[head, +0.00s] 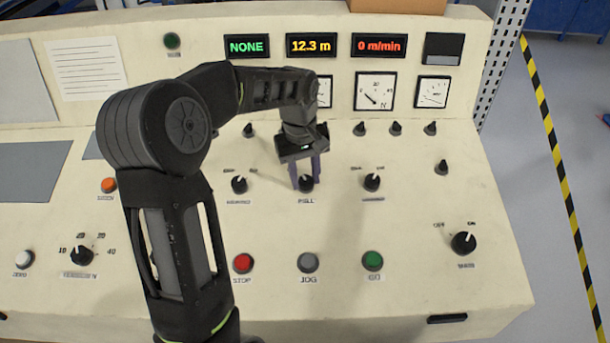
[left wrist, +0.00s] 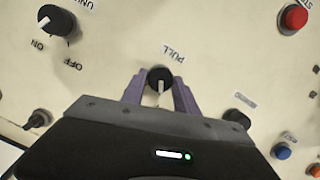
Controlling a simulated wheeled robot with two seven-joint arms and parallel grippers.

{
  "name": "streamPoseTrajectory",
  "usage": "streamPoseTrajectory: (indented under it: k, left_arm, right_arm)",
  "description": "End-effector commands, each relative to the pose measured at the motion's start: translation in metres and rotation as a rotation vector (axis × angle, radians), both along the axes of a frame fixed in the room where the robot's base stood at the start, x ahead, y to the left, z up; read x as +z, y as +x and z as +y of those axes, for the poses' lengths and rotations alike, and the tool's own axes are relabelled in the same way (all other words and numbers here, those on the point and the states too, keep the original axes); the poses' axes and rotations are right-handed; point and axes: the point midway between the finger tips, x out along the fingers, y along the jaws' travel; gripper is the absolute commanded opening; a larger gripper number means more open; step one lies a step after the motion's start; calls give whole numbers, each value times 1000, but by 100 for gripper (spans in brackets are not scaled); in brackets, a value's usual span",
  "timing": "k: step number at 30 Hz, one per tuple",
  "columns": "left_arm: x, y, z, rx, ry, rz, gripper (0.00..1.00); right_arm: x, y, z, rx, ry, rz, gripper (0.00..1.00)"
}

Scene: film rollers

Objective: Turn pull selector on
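The pull selector (head: 306,185) is a black round knob with a white pointer line, above a label reading PULL on the cream sloping panel. It also shows in the left wrist view (left wrist: 160,75), with its white line pointing down toward the gripper body. My left gripper (head: 306,180) has its two purple fingers down on either side of this knob. A small gap seems to show between the fingers and the knob, so the gripper looks open around it. The arm covers the marks above the knob. My right gripper is out of view.
Similar knobs stand to the left (head: 239,184) and right (head: 372,182). The red STOP (head: 243,263), grey JOG (head: 308,263) and green GO (head: 373,261) buttons lie below. Displays read NONE (head: 247,47), 12.3 m (head: 311,45) and 0 m/min (head: 379,45).

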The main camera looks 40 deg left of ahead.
Motion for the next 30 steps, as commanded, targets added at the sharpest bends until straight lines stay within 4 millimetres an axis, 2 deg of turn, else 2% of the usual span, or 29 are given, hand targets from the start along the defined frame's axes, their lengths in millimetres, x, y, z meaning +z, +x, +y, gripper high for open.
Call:
streamPoseTrajectory:
  k: [2,12,23,30]
  left_arm:
    - [0,0,0,0,0,0,28]
    - [0,0,0,0,0,0,1]
    - [1,0,0,-16,3,3,0]
    - [1,0,0,-95,18,15,0]
  right_arm:
    - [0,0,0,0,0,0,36]
    - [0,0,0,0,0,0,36]
    - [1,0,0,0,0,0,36]
    - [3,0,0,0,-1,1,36]
